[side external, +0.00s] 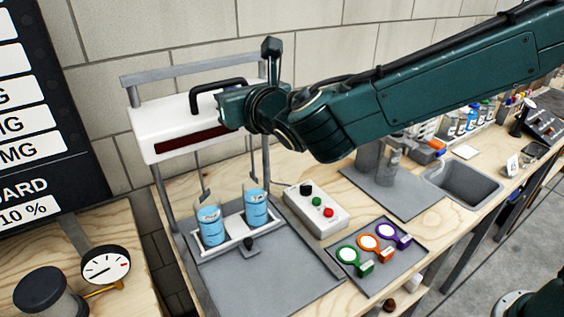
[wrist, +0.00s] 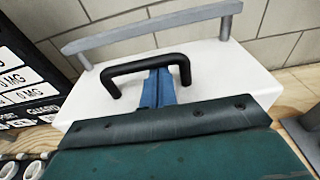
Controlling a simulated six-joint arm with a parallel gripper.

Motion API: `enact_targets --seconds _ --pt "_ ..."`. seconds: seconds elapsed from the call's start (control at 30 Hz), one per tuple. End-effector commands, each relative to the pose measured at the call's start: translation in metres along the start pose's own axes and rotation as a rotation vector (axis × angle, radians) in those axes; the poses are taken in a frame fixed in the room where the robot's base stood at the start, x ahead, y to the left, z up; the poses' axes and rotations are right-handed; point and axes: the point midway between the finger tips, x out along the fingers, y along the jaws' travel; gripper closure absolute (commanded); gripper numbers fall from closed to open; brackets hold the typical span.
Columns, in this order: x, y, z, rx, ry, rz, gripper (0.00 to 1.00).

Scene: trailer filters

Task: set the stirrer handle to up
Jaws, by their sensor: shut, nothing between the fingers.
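The stirrer has a white head (side external: 155,122) with a dark red display strip, carried on a grey frame. A black arched handle (side external: 217,92) stands on top of the head; it also shows in the wrist view (wrist: 113,72). Two thin stirring rods hang below the head, near the rims of two blue beakers (side external: 210,226) (side external: 256,208). In the side view, my green wrist hides the fingers and the head's right part.
A grey top bar (side external: 190,68) spans the frame above the head, close to the wall. A button box (side external: 316,210) stands right of the beakers. A grey tray (side external: 384,256) holds ringed coloured pieces. A sink (side external: 462,186) and bottles lie further right.

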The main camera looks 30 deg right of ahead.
Motion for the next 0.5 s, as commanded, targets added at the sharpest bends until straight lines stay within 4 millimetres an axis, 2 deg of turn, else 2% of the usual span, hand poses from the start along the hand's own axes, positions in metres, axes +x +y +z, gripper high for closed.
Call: enact_targets --seconds 0.03,0.27,0.5 --pt "-0.002 0.0 0.01 0.009 -0.022 0.001 1.0" --pt "-0.016 0.001 0.01 0.007 -0.022 0.002 1.0" --pt "-0.048 0.001 0.005 0.004 -0.012 0.004 1.0"
